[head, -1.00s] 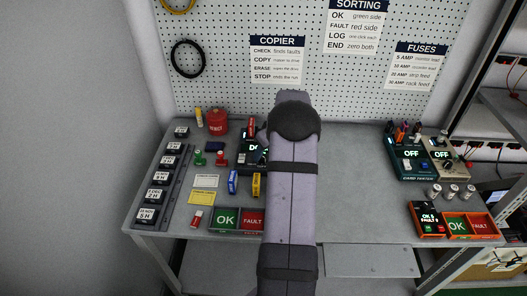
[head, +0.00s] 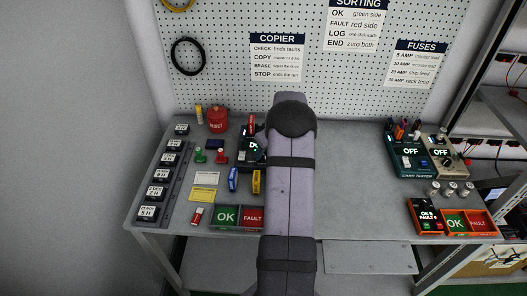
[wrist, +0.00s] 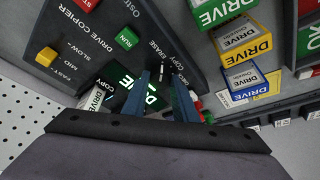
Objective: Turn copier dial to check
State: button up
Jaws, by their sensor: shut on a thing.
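The drive copier (wrist: 75,60) is a dark grey box in the wrist view, with CHECK, COPY and ERASE lettering near its dial. The green lit screen (wrist: 130,92) is partly hidden behind a finger. The mark's exact setting is hard to tell.
Near the dial are the green RUN button (wrist: 127,38), the red STOP button (wrist: 88,3) and the yellow speed slider (wrist: 46,56). Yellow and blue drives (wrist: 240,85) lie close to the right. Green OK and red FAULT trays (head: 226,216) stand in front. The bench's middle right is clear.

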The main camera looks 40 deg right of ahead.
jog(key=shift+m, duration=0.3)
jog(key=m+h, duration=0.1)
jog(key=m, duration=0.1)
jog(key=m+h, duration=0.1)
jog(key=m, duration=0.1)
jog(key=shift+w+a+r+m, duration=0.1)
jog(key=shift+a+m, duration=0.1)
jog(key=shift+m, duration=0.2)
jog(key=m+g+h, duration=0.1)
jog(key=m, duration=0.2)
jog(key=shift+w, duration=0.1)
jog(key=m+b, duration=0.2)
jog(key=m+g+h+b, duration=0.1)
jog(key=m+b, duration=0.1)
jog(key=b, duration=0.1)
jog(key=shift+w+a+f, duration=0.15)
jog(key=shift+f, duration=0.25)
jog(key=m+g+b, duration=0.1)
jog(key=m+b, duration=0.1)
jog(key=shift+r+m, duration=0.15)
jog(key=shift+m, duration=0.25)
jog(key=shift+r+m+g+b, duration=0.1)
jog(key=shift+m+g+b, duration=0.55)
jog(key=shift+m, duration=0.65)
jog(key=o, duration=1)
jog(key=shift+o, duration=0.2)
